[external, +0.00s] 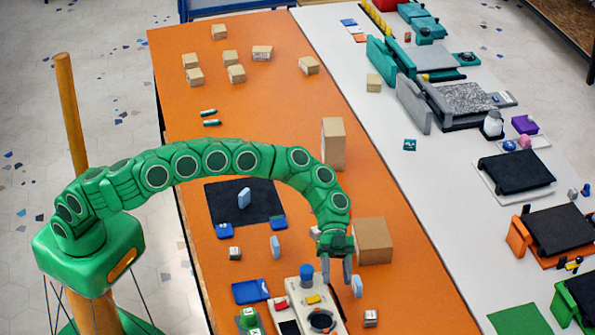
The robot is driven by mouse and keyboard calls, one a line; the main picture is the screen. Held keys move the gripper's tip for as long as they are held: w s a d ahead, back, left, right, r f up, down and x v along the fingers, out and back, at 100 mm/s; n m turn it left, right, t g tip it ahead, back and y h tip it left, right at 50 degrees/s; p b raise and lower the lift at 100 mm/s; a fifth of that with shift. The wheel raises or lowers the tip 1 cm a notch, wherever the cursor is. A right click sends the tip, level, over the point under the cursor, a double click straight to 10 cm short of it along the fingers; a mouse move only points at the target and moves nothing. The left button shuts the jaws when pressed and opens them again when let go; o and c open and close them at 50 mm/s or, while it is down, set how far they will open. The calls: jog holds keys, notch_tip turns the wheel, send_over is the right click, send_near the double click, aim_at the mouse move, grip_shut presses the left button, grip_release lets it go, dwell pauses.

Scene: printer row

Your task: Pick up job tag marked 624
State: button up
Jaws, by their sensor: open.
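Three pale blue upright tag-like pieces stand on the orange table (410,300). One tag (244,198) is on the black mat (222,205), another tag (275,246) is just in front of the mat, and a third tag (357,287) is at the right, near my gripper. No number is readable on any of them, so I cannot tell which is 624. My gripper (336,281) points down, open and empty. Its right finger is just left of the third tag in the picture; I cannot tell whether they touch.
A cardboard box (374,241) is close behind my gripper, with a taller box (333,144) beyond. A grey control device (306,305) with a blue knob is at the gripper's left. Small cartons (236,74) lie far back. Printers (516,172) line the white table at right.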

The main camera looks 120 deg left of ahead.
aim_at(357, 279)
jog(key=a+f, duration=0.2)
jog(key=a, duration=0.2)
jog(key=s+a+f+t+y, duration=0.1)
jog(key=a+f, duration=0.1)
jog(key=a, duration=0.2)
jog(key=a+f+y, duration=0.1)
jog(key=a+f, duration=0.1)
jog(key=a, duration=0.2)
jog(key=shift+s+f+t, duration=0.15)
jog(key=shift+f+t, duration=0.2)
jog(key=shift+t, duration=0.05)
jog(key=shift+a+x, duration=0.2)
jog(key=shift+x, duration=3.65)
jog(key=shift+f, duration=0.2)
grip_shut()
